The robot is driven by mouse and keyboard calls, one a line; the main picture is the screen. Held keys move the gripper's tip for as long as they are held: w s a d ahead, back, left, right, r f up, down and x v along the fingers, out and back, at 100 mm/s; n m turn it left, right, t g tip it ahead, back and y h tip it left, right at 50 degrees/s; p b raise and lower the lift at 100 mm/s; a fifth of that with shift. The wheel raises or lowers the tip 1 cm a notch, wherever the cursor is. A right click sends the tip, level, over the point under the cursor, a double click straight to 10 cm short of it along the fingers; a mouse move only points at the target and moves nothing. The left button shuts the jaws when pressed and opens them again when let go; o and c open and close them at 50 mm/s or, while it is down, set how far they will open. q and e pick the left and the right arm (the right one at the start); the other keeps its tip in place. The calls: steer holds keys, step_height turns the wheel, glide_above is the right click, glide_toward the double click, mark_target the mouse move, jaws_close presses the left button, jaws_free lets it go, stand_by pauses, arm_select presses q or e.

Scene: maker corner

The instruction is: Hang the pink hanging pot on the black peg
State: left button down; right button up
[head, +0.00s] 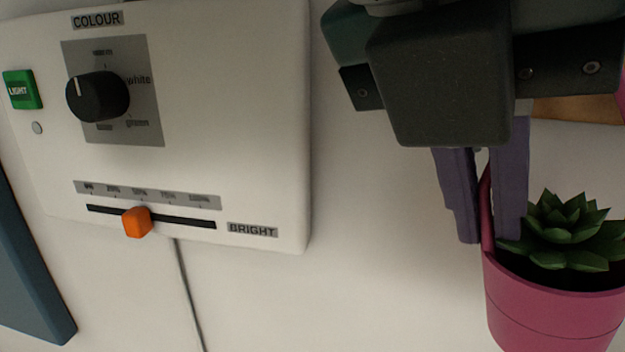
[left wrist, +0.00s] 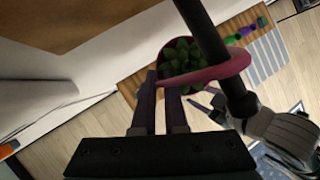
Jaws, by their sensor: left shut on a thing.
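The pink hanging pot (head: 555,308) holds a green succulent and hangs below my left gripper (head: 484,232) in the head view. The two purple fingers are shut on the pot's upright pink strip at its left rim. In the left wrist view the pink hanger (left wrist: 205,76) curves across the view near the fingertips, with the plant behind it. A thick black rod (left wrist: 208,35), seemingly the black peg, crosses the hanger there; I cannot tell whether it passes through it. The peg is not visible in the head view. My right gripper seems partly visible below the rod, too small to read.
A white control panel (head: 225,120) with a black knob (head: 98,97), green button (head: 22,90) and orange slider (head: 137,222) is on the wall at left. A blue-grey panel (head: 25,270) is at lower left. The wall between the panel and pot is bare except for a cable.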

arm_select(q)
steer(key=shift+s+f, duration=0.1)
steer(key=shift+s, duration=0.05)
steer(key=c, duration=1.3)
jaws_free()
steer(key=shift+d, duration=0.1)
steer(key=o, duration=0.4)
steer(key=shift+o, duration=0.2)
